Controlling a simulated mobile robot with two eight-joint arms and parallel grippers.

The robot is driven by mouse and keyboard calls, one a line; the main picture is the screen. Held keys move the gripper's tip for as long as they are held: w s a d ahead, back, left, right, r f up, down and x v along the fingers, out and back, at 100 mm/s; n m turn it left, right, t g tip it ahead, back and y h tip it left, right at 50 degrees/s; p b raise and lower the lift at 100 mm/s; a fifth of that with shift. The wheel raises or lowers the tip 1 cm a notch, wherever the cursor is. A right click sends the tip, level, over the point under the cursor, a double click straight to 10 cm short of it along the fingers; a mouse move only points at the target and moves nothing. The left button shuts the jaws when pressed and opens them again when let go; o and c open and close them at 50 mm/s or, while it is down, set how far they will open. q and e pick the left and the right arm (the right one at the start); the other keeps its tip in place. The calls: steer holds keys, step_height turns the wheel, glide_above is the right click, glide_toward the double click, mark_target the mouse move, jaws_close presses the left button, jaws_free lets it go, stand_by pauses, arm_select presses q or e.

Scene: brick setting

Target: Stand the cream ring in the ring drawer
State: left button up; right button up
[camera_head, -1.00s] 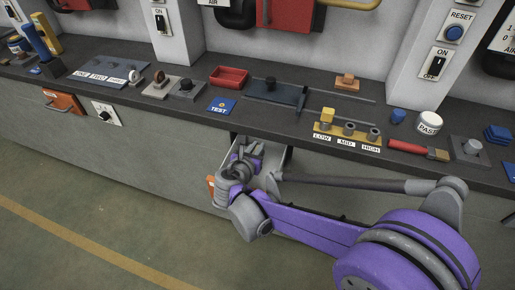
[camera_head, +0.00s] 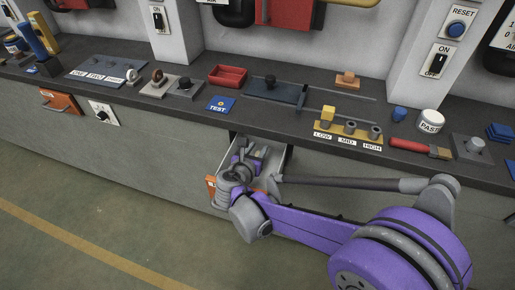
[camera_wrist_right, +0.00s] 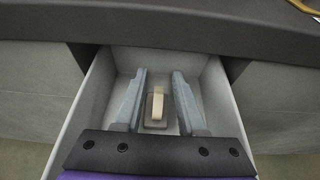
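The ring drawer (camera_wrist_right: 222,110) is pulled out below the counter. It also shows in the head view (camera_head: 275,156), with an orange front (camera_head: 210,187). In the right wrist view the cream ring (camera_wrist_right: 158,103) is seen edge-on, upright in a small grey holder (camera_wrist_right: 155,124) on the drawer floor. My right gripper (camera_wrist_right: 159,76) is open inside the drawer, one finger on each side of the ring, with visible gaps to both. In the head view my right gripper (camera_head: 246,160) hides the ring. My left gripper is not in view.
The drawer's side walls stand close around my right gripper. The counter edge (camera_wrist_right: 160,25) lies just beyond the drawer.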

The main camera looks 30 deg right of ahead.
steer(key=shift+r, duration=0.15)
steer(key=shift+s+a+r+p, duration=0.2)
steer(key=shift+r+p, duration=0.1)
steer(key=shift+r, duration=0.1)
steer(key=shift+s+a+r+p, duration=0.1)
steer(key=shift+a+r+p, duration=0.15)
steer(key=shift+r, duration=0.1)
steer(key=p+v, duration=0.2)
steer(key=v, duration=0.8)
steer(key=shift+s+a, duration=0.25)
steer(key=shift+s, duration=0.05)
steer(key=shift+r, duration=0.1)
